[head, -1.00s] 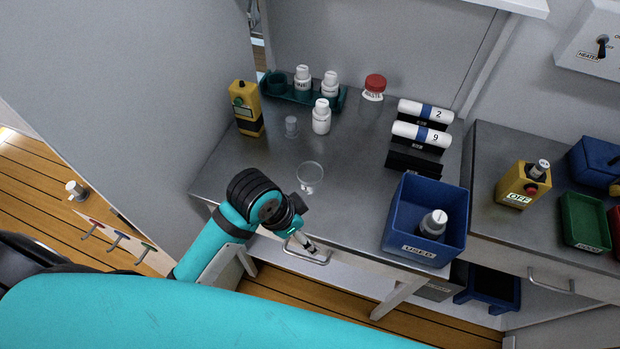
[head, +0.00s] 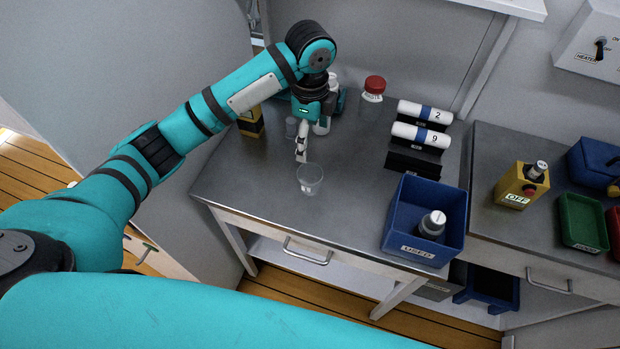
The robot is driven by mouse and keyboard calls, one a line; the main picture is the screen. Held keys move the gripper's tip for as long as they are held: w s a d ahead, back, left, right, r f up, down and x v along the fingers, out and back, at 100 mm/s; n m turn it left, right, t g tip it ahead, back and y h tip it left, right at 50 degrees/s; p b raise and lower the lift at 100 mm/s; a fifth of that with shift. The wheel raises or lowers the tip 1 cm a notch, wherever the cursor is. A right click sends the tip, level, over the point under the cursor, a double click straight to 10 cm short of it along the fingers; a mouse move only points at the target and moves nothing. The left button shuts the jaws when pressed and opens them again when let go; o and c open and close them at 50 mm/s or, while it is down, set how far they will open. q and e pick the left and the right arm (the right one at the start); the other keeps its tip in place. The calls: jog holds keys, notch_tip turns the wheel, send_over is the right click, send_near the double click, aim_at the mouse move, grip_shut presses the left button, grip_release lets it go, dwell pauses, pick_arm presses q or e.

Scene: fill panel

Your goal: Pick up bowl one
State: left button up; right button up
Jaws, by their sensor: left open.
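A clear, see-through bowl (head: 310,180) stands upright on the grey metal bench top (head: 350,200), in the middle of the head view. I see no number on it, so I cannot tell from a label that it is bowl one. My left gripper (head: 301,150) points down over the bench, just behind and slightly left of the bowl, with its fingers seen nearly edge-on. It is open and empty, and I cannot tell if a fingertip touches the bowl's rim. A small clear cup (head: 291,127) stands left of the gripper. My right gripper is out of view.
A blue "USED" bin (head: 425,215) holds a bottle. The bench left of the bowl is clear.

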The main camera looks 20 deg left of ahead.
pick_arm(q)
jog(key=p, duration=0.2)
send_near(310, 175)
jog(key=shift+s+d+f, duration=0.2)
jog(key=shift+s, duration=0.3)
jog(key=shift+s+d+f, duration=0.15)
jog(key=shift+s, duration=0.3)
jog(key=shift+s+f+p, duration=0.15)
jog(key=shift+f+p, duration=0.2)
jog(key=shift+f, duration=0.2)
jog(key=f, duration=0.1)
jog(key=f+p, duration=0.1)
jog(key=f, duration=0.1)
jog(key=shift+s+f, duration=0.3)
jog(key=shift+d+f, duration=0.1)
jog(key=shift+f, duration=0.3)
jog(key=shift+w, duration=0.1)
jog(key=shift+c, duration=0.2)
jog(key=c, duration=1.2)
